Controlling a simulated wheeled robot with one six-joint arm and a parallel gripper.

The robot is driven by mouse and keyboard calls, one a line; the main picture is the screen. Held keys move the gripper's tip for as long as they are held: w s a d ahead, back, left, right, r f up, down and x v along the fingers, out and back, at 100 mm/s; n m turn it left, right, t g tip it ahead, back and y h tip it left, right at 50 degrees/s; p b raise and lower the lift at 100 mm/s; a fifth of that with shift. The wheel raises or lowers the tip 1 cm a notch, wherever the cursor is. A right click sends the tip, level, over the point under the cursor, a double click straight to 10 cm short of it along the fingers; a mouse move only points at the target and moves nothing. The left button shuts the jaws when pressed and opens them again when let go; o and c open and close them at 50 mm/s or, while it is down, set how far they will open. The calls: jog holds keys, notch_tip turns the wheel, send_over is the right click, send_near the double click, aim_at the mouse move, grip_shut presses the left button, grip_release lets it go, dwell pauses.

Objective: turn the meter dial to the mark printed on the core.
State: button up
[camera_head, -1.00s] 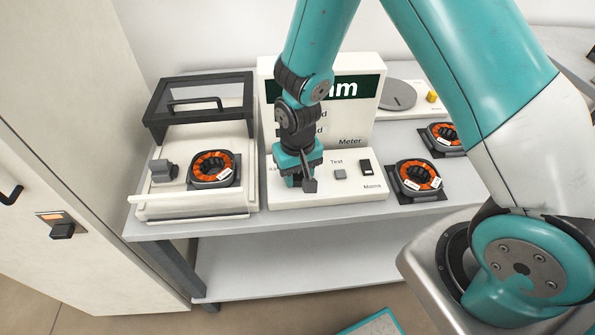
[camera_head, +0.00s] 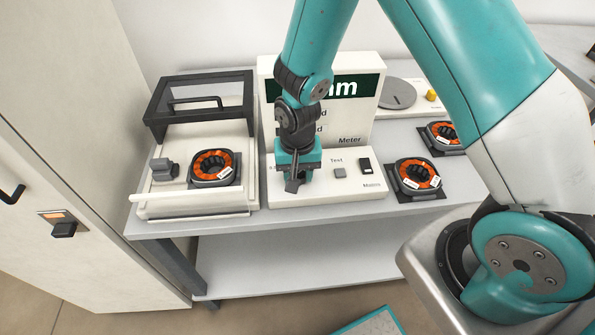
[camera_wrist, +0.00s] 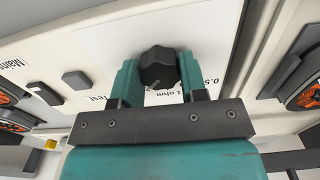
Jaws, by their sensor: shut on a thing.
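The meter (camera_head: 350,158) is a white box in the middle of the bench. Its dial, a black faceted knob (camera_wrist: 158,68), shows in the wrist view between my two teal fingers. My gripper (camera_wrist: 160,78) is shut on the dial; in the head view my gripper (camera_head: 297,176) points down at the left part of the meter panel and hides the dial. Printed "0.5" and "1 ohm" are partly visible by the knob. An orange-wound core (camera_head: 229,160) sits in the fixture at left. Its white label is too small to read.
A grey test button (camera_head: 340,173) and a black mains switch (camera_head: 365,166) are right of my gripper. Two more cores on dark trays stand at right, the nearer core (camera_head: 432,170) close to the meter. The fixture's dark-framed lid (camera_head: 220,89) stands open at left.

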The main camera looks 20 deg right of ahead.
jog(key=shift+a, duration=0.1)
jog(key=o, duration=0.9)
jog(key=shift+r, duration=0.1)
notch_tip(320, 180, up, 17)
jog(key=shift+r, duration=0.1)
jog(key=s+a+r+n+y, duration=0.1)
jog(key=s+r+n, duration=0.2)
jog(key=s, duration=0.3)
jog(key=s+a+r+n+y+p, duration=0.1)
jog(key=s+a+r+n, duration=0.1)
jog(key=s+r+n, duration=0.2)
jog(key=s+a+r+n+y, duration=0.1)
jog(key=s+r+n, duration=0.3)
jog(key=s, duration=0.4)
jog(key=shift+s+a+r+y+p, duration=0.2)
jog(key=shift+s+r+y+p, duration=0.2)
jog(key=shift+r+y, duration=0.2)
